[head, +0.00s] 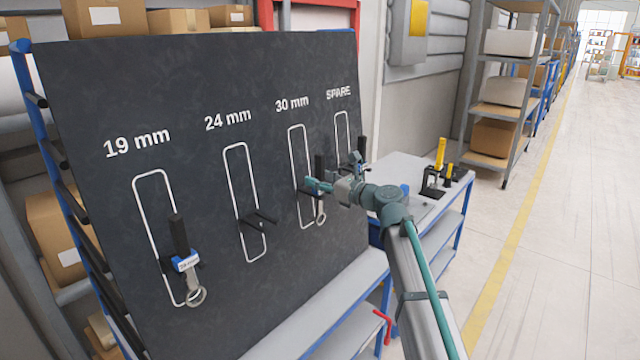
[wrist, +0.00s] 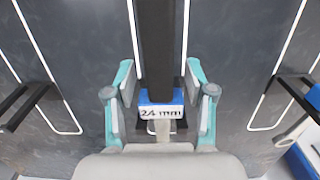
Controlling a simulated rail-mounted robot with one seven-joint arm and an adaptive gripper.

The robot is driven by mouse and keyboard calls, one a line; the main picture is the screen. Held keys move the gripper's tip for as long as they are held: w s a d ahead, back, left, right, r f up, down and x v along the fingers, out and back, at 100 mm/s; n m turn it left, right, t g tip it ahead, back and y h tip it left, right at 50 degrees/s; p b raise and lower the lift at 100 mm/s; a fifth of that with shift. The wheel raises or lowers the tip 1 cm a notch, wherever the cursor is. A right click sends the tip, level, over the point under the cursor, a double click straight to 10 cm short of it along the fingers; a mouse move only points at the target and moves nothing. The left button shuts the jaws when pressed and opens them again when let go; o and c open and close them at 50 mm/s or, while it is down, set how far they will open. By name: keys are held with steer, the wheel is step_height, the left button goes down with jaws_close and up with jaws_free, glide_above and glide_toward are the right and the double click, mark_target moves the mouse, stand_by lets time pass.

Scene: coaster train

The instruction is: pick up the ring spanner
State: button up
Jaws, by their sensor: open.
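The ring spanner (head: 320,215) hangs in the 30 mm outline of the dark board, black handle up and grey ring down. In the wrist view its black handle (wrist: 157,45) and blue collar labelled "24 mm" stand upright between my fingers. My gripper (head: 325,188) is open around the spanner, one finger on each side; in the wrist view (wrist: 161,95) a gap shows on both sides of the collar. The spanner's lower end is hidden by my gripper in the wrist view. Another spanner (head: 180,240) hangs in the 19 mm outline.
The 24 mm outline holds only an empty black hook (head: 260,218). A black-handled tool (head: 361,150) hangs at the SPARE outline, partly hidden by my arm. A bench (head: 430,210) carries a black stand with yellow-topped parts (head: 440,155). Floor to the right is clear.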

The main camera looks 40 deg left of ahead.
mark_target(324, 169)
jaws_close()
steer(key=shift+r, duration=0.15)
stand_by(0.4)
steer(key=shift+r+b, duration=0.55)
steer(key=shift+r, duration=0.95)
steer(key=d+b, duration=0.5)
steer(key=d, duration=1.3)
steer(key=shift+s+r, duration=0.1)
steer(key=shift+r, duration=0.05)
